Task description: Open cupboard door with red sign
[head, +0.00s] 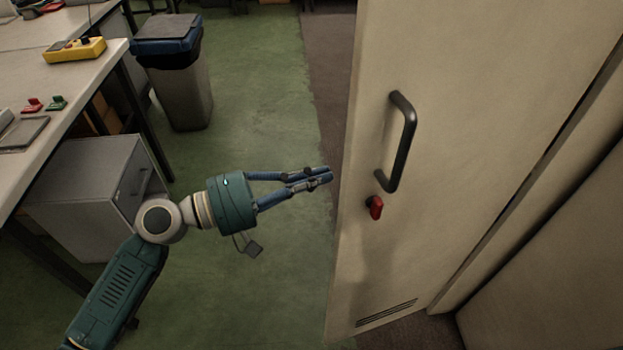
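A tall beige cupboard door (470,130) fills the right half of the head view. It has a black bar handle (405,140) near its left edge. A red key or knob (375,207) sits just below the handle. No red sign shows on the visible part of the door. My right gripper is not in view.
A workbench (60,75) with a yellow box (75,50) stands at the left, with a grey drawer cabinet (95,190) below. A waste bin (180,95) stands behind. Green floor (265,90) is clear between the bin and the door. Beige panels lie right of the door.

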